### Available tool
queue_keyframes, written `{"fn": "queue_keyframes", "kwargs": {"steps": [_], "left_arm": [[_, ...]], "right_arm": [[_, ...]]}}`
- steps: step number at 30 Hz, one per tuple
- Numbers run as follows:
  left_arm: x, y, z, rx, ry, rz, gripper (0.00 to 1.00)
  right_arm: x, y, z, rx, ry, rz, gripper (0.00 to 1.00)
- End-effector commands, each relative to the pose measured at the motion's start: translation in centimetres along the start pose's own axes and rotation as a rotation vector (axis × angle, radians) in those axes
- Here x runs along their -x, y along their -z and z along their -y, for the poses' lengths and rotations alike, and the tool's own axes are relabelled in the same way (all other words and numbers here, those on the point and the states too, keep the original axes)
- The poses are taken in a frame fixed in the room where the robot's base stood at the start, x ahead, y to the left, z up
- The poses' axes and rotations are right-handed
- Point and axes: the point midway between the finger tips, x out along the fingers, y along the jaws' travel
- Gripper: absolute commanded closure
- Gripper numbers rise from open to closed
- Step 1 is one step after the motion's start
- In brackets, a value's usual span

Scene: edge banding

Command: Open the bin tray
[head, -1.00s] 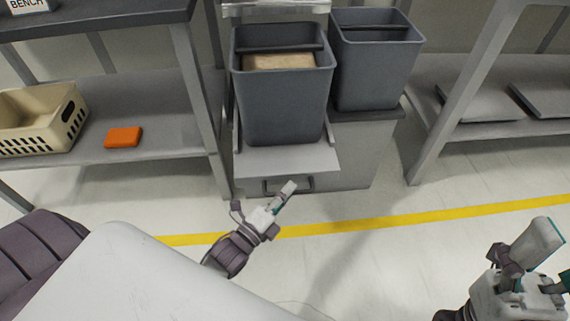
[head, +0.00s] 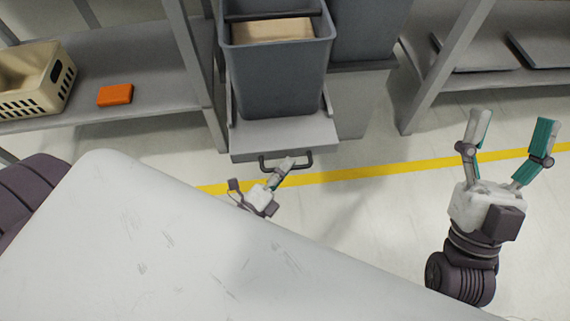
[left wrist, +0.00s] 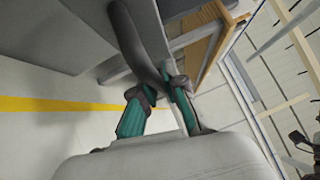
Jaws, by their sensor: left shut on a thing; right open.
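The bin tray (head: 240,140) is a light grey pull-out platform with a dark bar handle (head: 308,160) on its front. It stands out in front of the cabinet (head: 355,95). A dark grey bin (head: 275,80) with a tan thing inside sits on the tray. My left gripper (head: 284,167) is shut on the handle. In the left wrist view the dark curved handle (left wrist: 138,40) runs between the teal-padded fingers (left wrist: 160,92). My right gripper (head: 511,122) is open and empty over the floor at the right.
A second grey bin (head: 368,35) stands behind on the right. Shelving flanks the cabinet; the left shelf holds a beige basket (head: 42,85) and an orange box (head: 115,95). My white body covers the lower picture. Floor with a yellow line (head: 400,168) is clear in front.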

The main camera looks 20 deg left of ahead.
Motion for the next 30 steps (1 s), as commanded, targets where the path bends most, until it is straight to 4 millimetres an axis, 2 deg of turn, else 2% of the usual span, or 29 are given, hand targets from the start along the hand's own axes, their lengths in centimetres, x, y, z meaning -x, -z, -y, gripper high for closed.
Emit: {"fn": "queue_keyframes", "kwargs": {"steps": [1,2,6,17,20,30], "left_arm": [[0.0,0.0,-0.1,0.0,-0.002,-0.001,1.0],[0.0,0.0,-0.1,0.0,-0.002,-0.001,0.84],[0.0,0.0,-0.1,0.0,-0.002,0.0,0.63],[0.4,0.0,-0.1,0.0,-0.002,0.0,0.63],[1.7,0.0,-0.1,0.0,-0.005,0.0,0.63],[8.8,0.0,-0.1,0.001,-0.006,0.0,0.63]], "right_arm": [[0.0,0.0,0.0,0.0,0.0,0.0,0.26],[0.0,0.0,0.0,0.0,0.0,-0.001,0.26],[0.0,0.0,0.0,0.0,0.0,-0.001,0.26],[0.0,0.0,0.0,-0.001,0.001,-0.001,0.26],[0.0,0.0,0.0,-0.001,0.001,-0.001,0.26],[0.0,0.0,0.0,-0.001,0.0,-0.001,0.26]]}}
